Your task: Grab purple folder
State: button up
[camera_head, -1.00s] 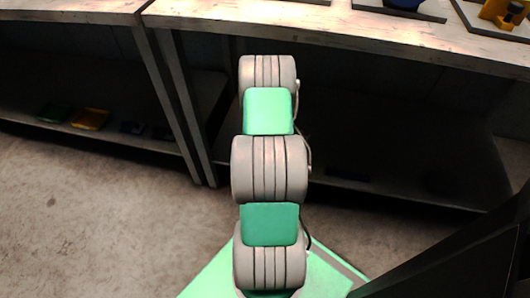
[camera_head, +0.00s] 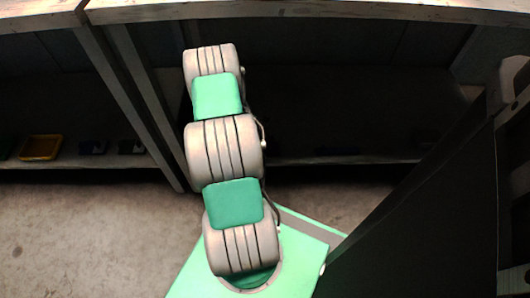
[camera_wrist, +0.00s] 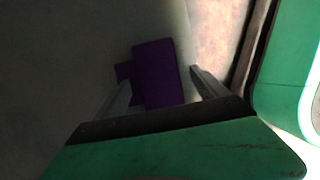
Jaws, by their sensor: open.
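In the wrist view, a purple folder (camera_wrist: 157,70) appears as a dark purple block with a second purple part at its left side. My gripper (camera_wrist: 160,78) is open, with one grey finger to the left of the folder and one to the right. The folder shows between and beyond the fingers. I cannot tell whether either finger touches it. In the head view my arm reaches toward the dark shelf space, and neither the gripper nor the folder can be made out there.
A wooden tabletop (camera_head: 330,12) runs along the back above a dark lower shelf (camera_head: 330,160). A yellow tray (camera_head: 40,147) lies on the left lower shelf. A dark panel (camera_head: 420,220) stands close on the right. Bare concrete floor (camera_head: 80,235) is open at the left.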

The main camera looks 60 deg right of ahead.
jog(key=shift+d, duration=0.1)
jog(key=shift+c, duration=0.4)
jog(key=c, duration=1.4)
